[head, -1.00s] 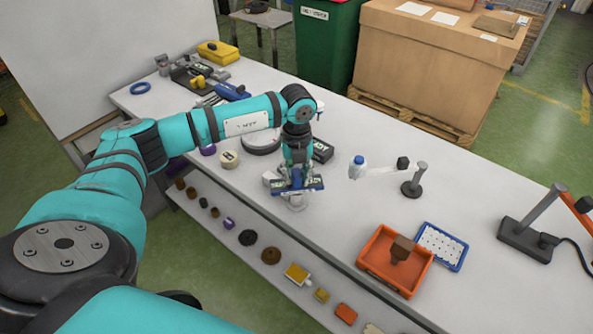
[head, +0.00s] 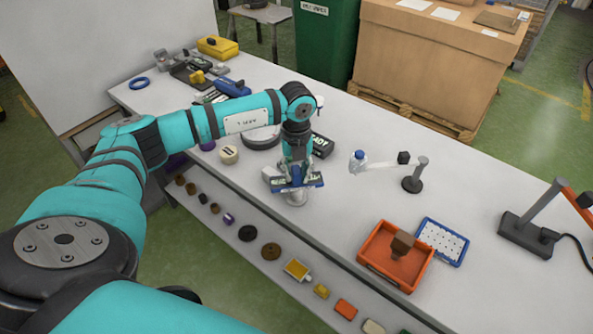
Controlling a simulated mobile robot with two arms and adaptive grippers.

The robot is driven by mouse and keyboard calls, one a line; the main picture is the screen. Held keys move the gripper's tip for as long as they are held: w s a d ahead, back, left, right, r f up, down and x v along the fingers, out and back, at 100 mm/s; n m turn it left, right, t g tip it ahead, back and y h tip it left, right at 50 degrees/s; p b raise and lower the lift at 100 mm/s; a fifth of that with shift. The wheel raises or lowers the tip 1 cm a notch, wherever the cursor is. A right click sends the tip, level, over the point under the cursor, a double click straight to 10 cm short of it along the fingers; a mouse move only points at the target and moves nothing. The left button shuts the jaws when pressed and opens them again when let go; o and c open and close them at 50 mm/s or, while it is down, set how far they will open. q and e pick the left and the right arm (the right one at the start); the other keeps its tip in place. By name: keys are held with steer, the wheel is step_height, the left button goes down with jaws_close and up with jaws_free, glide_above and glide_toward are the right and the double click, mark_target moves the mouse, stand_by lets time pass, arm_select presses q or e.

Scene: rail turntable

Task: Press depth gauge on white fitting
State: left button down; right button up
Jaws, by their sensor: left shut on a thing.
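My left gripper (head: 297,174) points down over the near edge of the white bench, in the middle of the head view. It is shut on the depth gauge (head: 314,181), a dark blue and green bar held roughly level. The white fitting (head: 297,199) shows just below the gauge, its upper part hidden by gauge and gripper. I cannot tell whether the gauge touches it. My right gripper is not in view.
A black box (head: 322,146) and a grey round thing (head: 262,137) lie close behind my gripper. A small stand (head: 413,184) with an arm, an orange tray (head: 372,264) and a blue-rimmed tray (head: 457,262) stand to the right. The bench between is clear.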

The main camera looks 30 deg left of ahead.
arm_select(q)
steer(key=shift+f, duration=0.3)
steer(key=shift+f, duration=0.1)
stand_by(0.5)
steer(key=shift+f+b, duration=0.1)
steer(key=shift+b, duration=0.25)
stand_by(0.5)
steer(key=shift+r+p, duration=0.85)
steer(key=shift+r, duration=0.4)
steer(key=shift+r+p, duration=1.45)
steer(key=shift+r, duration=0.9)
